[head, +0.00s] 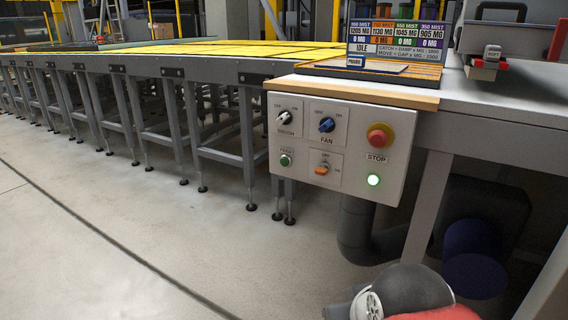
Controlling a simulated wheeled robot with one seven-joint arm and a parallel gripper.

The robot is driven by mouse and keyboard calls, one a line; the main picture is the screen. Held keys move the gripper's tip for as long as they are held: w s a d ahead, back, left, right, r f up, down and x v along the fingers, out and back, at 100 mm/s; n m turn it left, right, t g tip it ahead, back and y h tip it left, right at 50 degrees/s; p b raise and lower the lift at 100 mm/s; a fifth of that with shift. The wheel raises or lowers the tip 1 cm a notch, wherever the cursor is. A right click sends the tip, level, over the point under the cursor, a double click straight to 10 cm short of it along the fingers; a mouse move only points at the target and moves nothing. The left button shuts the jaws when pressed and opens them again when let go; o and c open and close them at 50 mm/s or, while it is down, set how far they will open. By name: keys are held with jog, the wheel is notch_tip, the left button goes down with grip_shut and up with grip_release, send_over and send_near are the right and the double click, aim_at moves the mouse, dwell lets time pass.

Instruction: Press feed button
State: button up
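A grey control panel (335,150) hangs on the front of the table at the right of the middle. A small green button (285,160) sits at its lower left, under a label that looks like FEED but is too small to read surely. Nothing covers the button. My gripper is out of view; a grey and red rounded part at the bottom right looks like my arm, well below and right of the panel.
A display (395,45) stands above. The floor (190,250) before it is clear.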

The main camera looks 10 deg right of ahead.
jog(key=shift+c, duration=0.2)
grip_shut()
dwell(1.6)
